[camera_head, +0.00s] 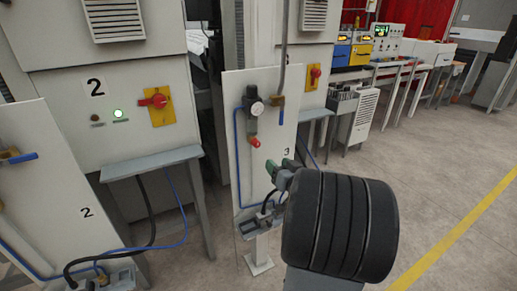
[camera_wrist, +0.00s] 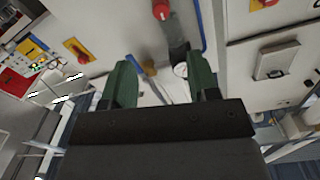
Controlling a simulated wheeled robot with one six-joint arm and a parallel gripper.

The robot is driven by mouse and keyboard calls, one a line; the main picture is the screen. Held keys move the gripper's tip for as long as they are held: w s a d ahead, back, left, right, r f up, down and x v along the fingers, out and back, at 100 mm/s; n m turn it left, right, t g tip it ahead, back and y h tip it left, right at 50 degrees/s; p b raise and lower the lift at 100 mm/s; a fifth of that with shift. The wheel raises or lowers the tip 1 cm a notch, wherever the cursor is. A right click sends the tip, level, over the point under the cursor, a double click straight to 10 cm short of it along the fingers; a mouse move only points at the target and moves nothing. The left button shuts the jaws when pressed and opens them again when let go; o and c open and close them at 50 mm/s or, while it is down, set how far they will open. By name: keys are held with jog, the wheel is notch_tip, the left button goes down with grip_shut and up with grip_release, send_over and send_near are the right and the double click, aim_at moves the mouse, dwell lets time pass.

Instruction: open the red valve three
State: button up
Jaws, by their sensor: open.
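My gripper (camera_head: 291,168) has green fingers, set apart and empty, below and to the right of the knob. It also shows in the wrist view (camera_wrist: 162,82). It looks clear of the knob. My dark wrist hides the panel's lower right.
A brass valve (camera_head: 277,101) is on a pipe right of the gauge. A blue hose (camera_head: 238,150) runs down the panel. Red switches on yellow plates sit on cabinet two (camera_head: 158,104) and farther right (camera_head: 314,74). Open floor (camera_head: 440,190) lies to the right.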

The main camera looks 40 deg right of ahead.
aim_at(258, 145)
jog(key=w, duration=0.4)
jog(key=w+d, duration=0.1)
jog(key=w, duration=0.4)
jog(key=w+d, duration=0.1)
jog(key=w, duration=0.3)
jog(key=shift+w+p, duration=0.15)
jog(key=shift+p, duration=0.25)
jog(key=c, duration=0.9)
